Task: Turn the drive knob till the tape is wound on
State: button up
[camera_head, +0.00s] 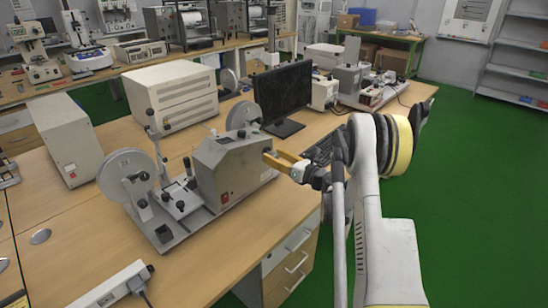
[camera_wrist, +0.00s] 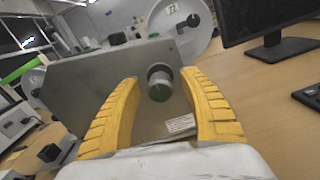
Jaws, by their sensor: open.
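The tape winding machine (camera_head: 228,168) stands on the wooden desk, a grey box on a long base with a reel at each end. Its left reel (camera_head: 126,174) and right reel (camera_head: 243,116) show in the head view. In the wrist view a round dark knob with a metal collar (camera_wrist: 159,84) sticks out of the grey side panel (camera_wrist: 85,85). My gripper (camera_wrist: 165,100) is open, its yellow fingers on either side of the knob, with gaps visible. In the head view my gripper (camera_head: 285,162) is at the box's right side, and the knob is hidden there.
A black monitor (camera_head: 284,94) and a keyboard (camera_head: 322,150) stand behind my gripper on the desk. A beige cabinet unit (camera_head: 170,95) is behind the machine. A power strip (camera_head: 115,287) lies at the front left. Bare desk (camera_head: 265,205) lies in front of the box.

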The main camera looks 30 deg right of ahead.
grip_shut()
jog(key=m+b, duration=0.1)
jog(key=m, duration=0.3)
jog(key=shift+m, duration=0.3)
jog(key=m+b, duration=0.1)
jog(key=m, duration=0.4)
jog(key=shift+m+b, duration=0.3)
jog(key=m, duration=0.4)
jog(key=shift+m+b, duration=0.3)
jog(key=m, duration=0.4)
jog(key=shift+m, duration=0.7)
